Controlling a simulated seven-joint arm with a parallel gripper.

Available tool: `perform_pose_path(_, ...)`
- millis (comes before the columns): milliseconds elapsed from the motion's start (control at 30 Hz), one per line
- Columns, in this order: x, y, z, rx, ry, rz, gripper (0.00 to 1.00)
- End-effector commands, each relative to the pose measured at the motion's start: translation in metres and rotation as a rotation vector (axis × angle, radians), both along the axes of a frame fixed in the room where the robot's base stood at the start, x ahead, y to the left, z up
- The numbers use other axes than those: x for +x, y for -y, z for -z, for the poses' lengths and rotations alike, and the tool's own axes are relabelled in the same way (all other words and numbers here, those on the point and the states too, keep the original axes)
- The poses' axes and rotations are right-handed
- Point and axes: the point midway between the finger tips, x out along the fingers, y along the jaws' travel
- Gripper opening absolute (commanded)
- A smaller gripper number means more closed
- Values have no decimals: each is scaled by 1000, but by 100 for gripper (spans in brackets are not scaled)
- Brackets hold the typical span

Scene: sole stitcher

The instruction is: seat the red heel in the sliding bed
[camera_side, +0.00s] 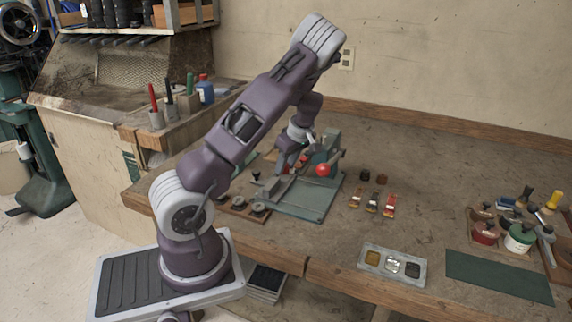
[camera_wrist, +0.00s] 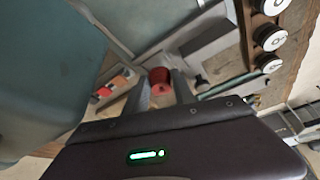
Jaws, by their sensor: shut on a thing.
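The red heel (camera_wrist: 160,81) is a small ribbed red piece between my two fingertips in the wrist view. My gripper (camera_wrist: 161,88) is shut on it. In the side view my gripper (camera_side: 290,160) is low over the stitcher, and my arm and the machine hide most of the fingers. The stitcher (camera_side: 326,148) is green with a red ball knob (camera_side: 323,170) and stands on a green base plate (camera_side: 306,205). Grey metal parts (camera_wrist: 212,42) of the machine are close by the heel in the wrist view. I cannot tell whether the heel touches the bed.
A wooden board with round dark-and-pale pieces (camera_side: 258,209) lies in front of the base plate. Several small coloured pieces (camera_side: 372,201) stand to its right. A grey tray (camera_side: 393,266) and a green mat (camera_side: 498,277) lie farther right, with open bench between.

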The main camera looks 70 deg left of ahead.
Motion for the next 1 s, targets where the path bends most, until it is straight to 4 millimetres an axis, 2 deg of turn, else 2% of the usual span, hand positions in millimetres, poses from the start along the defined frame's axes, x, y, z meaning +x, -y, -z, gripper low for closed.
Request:
perform_pose_path(933,0,0,16,0,-1,1,0)
perform_pose_path(967,0,0,16,0,0,0,33)
perform_pose_path(1000,0,0,16,0,0,1,40)
